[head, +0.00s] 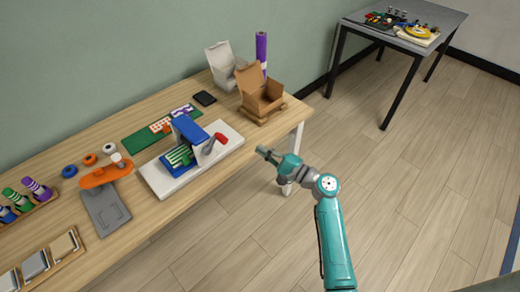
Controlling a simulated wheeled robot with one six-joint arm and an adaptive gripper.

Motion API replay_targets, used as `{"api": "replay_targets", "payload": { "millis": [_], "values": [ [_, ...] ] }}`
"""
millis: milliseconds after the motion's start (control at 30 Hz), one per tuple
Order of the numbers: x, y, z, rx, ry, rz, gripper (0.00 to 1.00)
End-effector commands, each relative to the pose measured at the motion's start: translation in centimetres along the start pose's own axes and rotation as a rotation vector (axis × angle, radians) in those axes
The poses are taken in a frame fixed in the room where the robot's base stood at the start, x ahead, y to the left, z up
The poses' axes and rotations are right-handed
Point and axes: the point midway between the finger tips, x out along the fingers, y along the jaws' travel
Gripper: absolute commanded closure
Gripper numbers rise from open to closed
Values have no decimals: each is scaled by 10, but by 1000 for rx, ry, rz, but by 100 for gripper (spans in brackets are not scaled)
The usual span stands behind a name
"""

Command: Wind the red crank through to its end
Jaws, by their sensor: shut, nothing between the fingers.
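The red crank (221,138) is a small red handle on a grey arm (209,146). It sits on the right side of a device with a blue top (190,128) and a green striped part (178,157). The device stands on a white base (158,180) on the wooden table. My gripper (261,150) is shut and empty, to the right of the crank and apart from it, past the table's front edge. The crank's far side is hidden.
An open cardboard box (262,98) stands at the table's right end, near a white box (219,62) and a purple roll (261,50). An orange device (105,174) stands left of the white base. A grey table (452,22) stands far off. The floor (420,170) on the right is clear.

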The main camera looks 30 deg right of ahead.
Motion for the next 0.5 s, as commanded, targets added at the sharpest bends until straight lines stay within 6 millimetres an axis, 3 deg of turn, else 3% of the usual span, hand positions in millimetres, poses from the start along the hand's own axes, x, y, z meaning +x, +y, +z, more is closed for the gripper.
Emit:
{"api": "replay_targets", "payload": {
  "millis": [400,500],
  "values": [
    [79,0,1,-3,-3,2,100],
    [81,1,16,-2,-2,1,100]
  ]
}}
